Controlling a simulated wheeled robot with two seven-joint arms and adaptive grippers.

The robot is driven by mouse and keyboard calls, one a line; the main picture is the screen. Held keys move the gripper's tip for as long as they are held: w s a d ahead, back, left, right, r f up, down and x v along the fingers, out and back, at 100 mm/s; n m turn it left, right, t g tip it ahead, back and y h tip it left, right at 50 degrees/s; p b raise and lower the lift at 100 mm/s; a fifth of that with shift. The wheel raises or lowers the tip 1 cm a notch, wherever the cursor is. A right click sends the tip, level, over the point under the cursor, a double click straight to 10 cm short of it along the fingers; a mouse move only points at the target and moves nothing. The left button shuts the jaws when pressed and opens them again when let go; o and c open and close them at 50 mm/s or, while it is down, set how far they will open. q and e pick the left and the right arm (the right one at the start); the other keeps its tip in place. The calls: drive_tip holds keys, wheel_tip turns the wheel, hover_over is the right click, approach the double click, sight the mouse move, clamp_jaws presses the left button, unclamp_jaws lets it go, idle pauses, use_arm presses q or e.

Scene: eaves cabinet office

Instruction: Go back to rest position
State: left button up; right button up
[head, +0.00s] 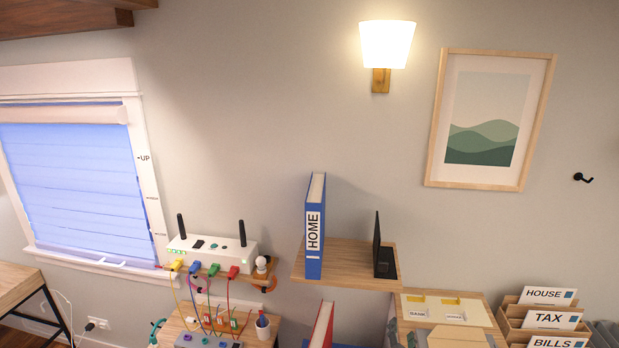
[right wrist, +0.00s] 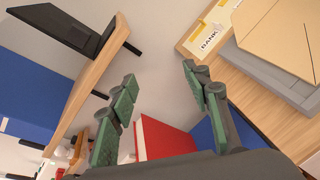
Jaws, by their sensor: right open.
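My right gripper (right wrist: 159,84) shows in the right wrist view with its two green-padded fingers spread apart. It is open, and nothing is held between the fingers. A red binder (right wrist: 160,138) shows beyond and below the gap between the fingers, apart from the pads as far as I can see. In the head view the red binder (head: 322,325) stands below the wall shelf, cut off by the bottom edge. I cannot make out my right gripper's fingers clearly in the head view. I cannot make out my left gripper in either view.
The wall shelf (head: 345,281) carries a blue HOME binder (head: 315,228) and a thin black stand (head: 383,262). A white router (head: 214,249) with coloured cables is left of it. A BANK tray (head: 445,308) and labelled file holder (head: 545,315) are at right.

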drive_tip(key=s+d+f+m+g, duration=0.2)
drive_tip(key=s+f+m+g, duration=0.1)
drive_tip(key=s+f+m, duration=0.6)
drive_tip(key=s+d+f+m+g, duration=0.35)
drive_tip(key=s+f, duration=0.25)
drive_tip(key=s, duration=0.5)
drive_tip(key=s+a+f+m+g+y, duration=0.1)
drive_tip(key=s+f+m+g+y, duration=0.15)
drive_tip(key=s+m, duration=0.7)
drive_tip(key=s+f+m+g+y, duration=0.15)
drive_tip(key=s+f+m, duration=0.25)
drive_tip(key=s, duration=1.1)
wheel_tip(320, 180, down, 38)
drive_tip(key=s+a+n+g+b, duration=0.1)
drive_tip(key=s+g+b, duration=0.1)
drive_tip(key=b, duration=0.7)
drive_tip(key=s+f+b, duration=0.4)
drive_tip(key=s+f, duration=0.5)
drive_tip(key=f, duration=0.4)
drive_tip(key=s+f+g+b, duration=0.1)
drive_tip(key=s+f+b, duration=0.3)
drive_tip(key=s+f, duration=0.6)
wheel_tip(320, 180, down, 3)
drive_tip(key=shift+s+a+r+n, duration=0.1)
drive_tip(key=shift+s+a+n, duration=0.15)
drive_tip(key=shift+s+n, duration=0.05)
